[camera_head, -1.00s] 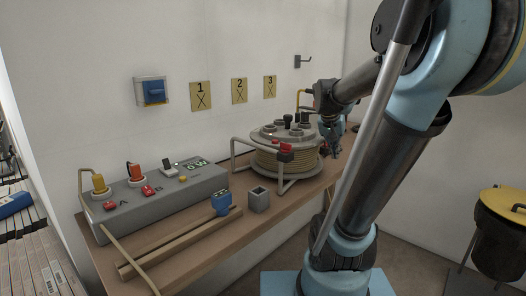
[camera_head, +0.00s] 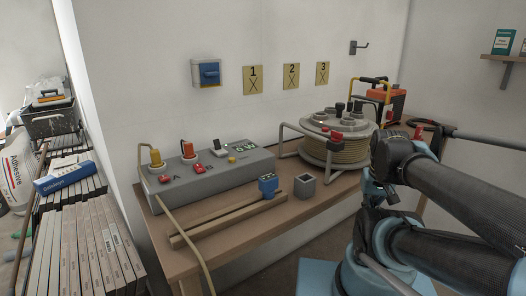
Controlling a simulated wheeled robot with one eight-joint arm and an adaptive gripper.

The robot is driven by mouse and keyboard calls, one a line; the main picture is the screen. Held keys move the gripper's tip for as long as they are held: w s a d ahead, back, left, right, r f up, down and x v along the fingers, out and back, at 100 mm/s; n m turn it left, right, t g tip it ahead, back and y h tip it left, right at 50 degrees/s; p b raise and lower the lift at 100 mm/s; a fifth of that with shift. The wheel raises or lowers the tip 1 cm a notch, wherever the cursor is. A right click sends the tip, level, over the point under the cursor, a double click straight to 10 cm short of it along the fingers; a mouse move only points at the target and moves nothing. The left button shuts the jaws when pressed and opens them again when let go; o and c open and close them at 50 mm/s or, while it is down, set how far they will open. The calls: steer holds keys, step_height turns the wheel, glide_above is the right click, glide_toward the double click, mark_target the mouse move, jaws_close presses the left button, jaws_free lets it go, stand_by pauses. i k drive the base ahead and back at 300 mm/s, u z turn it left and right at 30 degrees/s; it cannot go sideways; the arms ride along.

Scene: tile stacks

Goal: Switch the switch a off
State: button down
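The grey control box (camera_head: 225,174) lies along the wooden table against the wall. Switch A (camera_head: 164,179) is a small red switch near the box's left end, beside the letter A. Its rocker position is too small to read. A second red switch (camera_head: 198,168) sits by the letter B. A yellow plug (camera_head: 155,157) and an orange plug (camera_head: 187,149) stand behind them. A lit green display (camera_head: 241,148) is at the right end. The end of my arm (camera_head: 385,185) is right of the table, well apart from the box; its fingers cannot be made out.
A cable reel (camera_head: 345,152), a grey square cup (camera_head: 304,186), wooden strips (camera_head: 225,218) and a blue block (camera_head: 268,184) are on the table (camera_head: 160,242). A blue wall switch (camera_head: 209,74) hangs above. Stacked tiles (camera_head: 88,245) stand at left.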

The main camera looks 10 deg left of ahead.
mark_target(163, 179)
steer(key=z, duration=0.05)
steer(key=k, duration=0.5)
steer(key=u, duration=1.95)
steer(key=k, duration=1.05)
steer(key=z, duration=0.4)
steer(key=i, duration=1.05)
steer(key=u, duration=0.05)
